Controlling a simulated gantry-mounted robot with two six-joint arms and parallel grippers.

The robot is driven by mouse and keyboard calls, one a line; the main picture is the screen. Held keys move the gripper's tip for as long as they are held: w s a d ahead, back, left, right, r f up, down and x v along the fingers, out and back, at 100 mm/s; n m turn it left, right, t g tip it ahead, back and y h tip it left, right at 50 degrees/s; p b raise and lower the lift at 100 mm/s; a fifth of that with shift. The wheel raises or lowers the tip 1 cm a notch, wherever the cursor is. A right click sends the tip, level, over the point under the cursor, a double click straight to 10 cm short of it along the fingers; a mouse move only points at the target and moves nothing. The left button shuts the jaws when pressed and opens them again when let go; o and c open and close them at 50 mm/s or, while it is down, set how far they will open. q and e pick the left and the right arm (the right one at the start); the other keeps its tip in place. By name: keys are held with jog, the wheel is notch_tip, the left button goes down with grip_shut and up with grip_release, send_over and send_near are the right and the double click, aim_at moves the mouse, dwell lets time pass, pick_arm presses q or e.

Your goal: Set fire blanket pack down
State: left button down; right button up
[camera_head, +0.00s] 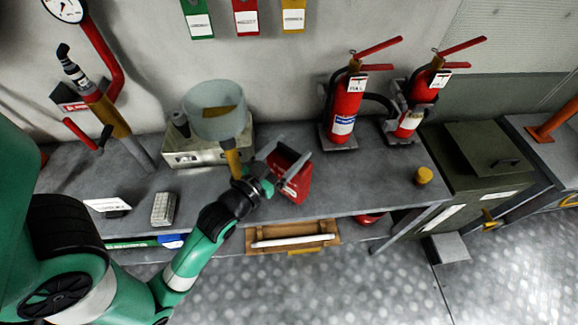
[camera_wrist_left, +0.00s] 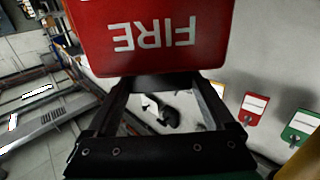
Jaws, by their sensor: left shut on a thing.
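The fire blanket pack (camera_head: 296,180) is a red box with white lettering. In the head view it is held tilted at the end of my left arm, over the front part of the grey bench. My left gripper (camera_head: 274,172) is shut on it. In the left wrist view the pack (camera_wrist_left: 150,40) fills the top middle, with "FIRE" upside down, between the fingertips of my left gripper (camera_wrist_left: 165,82). I cannot tell whether the pack touches the bench top. My right gripper is not in view.
Two red fire extinguishers (camera_head: 345,110) stand at the back of the grey bench (camera_head: 350,185). A yellow knob (camera_head: 423,176) sits at its right end. Bench between pack and extinguishers is clear.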

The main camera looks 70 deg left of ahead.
aim_at(283, 167)
pick_arm(q)
jog(key=shift+f+b, duration=0.4)
jog(key=shift+f, duration=1.45)
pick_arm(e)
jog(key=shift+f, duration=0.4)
pick_arm(q)
jog(key=shift+f, duration=0.2)
grip_release()
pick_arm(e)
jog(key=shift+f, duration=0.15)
pick_arm(q)
jog(key=shift+r, duration=0.2)
